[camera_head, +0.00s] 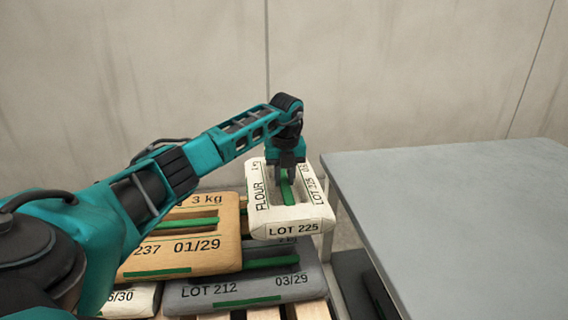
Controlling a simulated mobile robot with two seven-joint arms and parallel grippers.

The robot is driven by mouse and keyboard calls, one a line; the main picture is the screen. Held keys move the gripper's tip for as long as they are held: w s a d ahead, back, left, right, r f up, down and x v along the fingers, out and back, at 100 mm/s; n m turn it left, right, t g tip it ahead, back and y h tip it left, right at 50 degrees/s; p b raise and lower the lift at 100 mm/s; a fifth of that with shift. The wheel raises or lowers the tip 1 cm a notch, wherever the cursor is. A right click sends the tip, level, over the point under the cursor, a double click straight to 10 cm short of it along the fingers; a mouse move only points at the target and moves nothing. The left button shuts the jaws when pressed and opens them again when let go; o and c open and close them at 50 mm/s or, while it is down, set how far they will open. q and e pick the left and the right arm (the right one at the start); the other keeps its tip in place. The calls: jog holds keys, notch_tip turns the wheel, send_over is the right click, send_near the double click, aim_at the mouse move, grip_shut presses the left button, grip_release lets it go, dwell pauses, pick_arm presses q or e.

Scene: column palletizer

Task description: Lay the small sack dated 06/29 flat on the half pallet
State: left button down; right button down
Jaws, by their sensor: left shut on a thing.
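My left gripper (287,172) points down and is shut on a white flour sack (285,229) marked LOT 225. A full date on this sack cannot be read. The sack is roughly level, over the right end of the stacked sacks; I cannot tell whether it touches them. The wooden pallet (266,314) shows only as a few slats at the bottom edge, mostly hidden under sacks. My right gripper is not in view.
A tan sack (205,256) dated 01/29 lies partly over a grey sack (245,290) dated 03/29. A white sack (140,299) ending in 6/30 sits at lower left. A grey table (460,220) fills the right. A wall stands behind.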

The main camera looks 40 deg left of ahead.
aim_at(285, 181)
pick_arm(q)
jog(key=shift+w+f+b, duration=0.15)
jog(key=shift+f+b, duration=0.2)
jog(key=shift+f, duration=1.2)
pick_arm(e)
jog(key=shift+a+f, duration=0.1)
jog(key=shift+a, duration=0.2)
pick_arm(q)
jog(key=shift+f+b, duration=0.8)
jog(key=shift+f, duration=1.9)
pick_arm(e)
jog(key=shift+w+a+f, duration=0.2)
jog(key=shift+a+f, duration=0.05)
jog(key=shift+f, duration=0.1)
pick_arm(q)
jog(key=shift+f, duration=0.65)
jog(key=c, duration=1.2)
grip_release()
jog(key=shift+s+f+b, duration=0.2)
jog(key=shift+b, duration=0.1)
jog(key=shift+c, duration=0.2)
jog(key=o, duration=0.4)
jog(key=shift+c, duration=0.2)
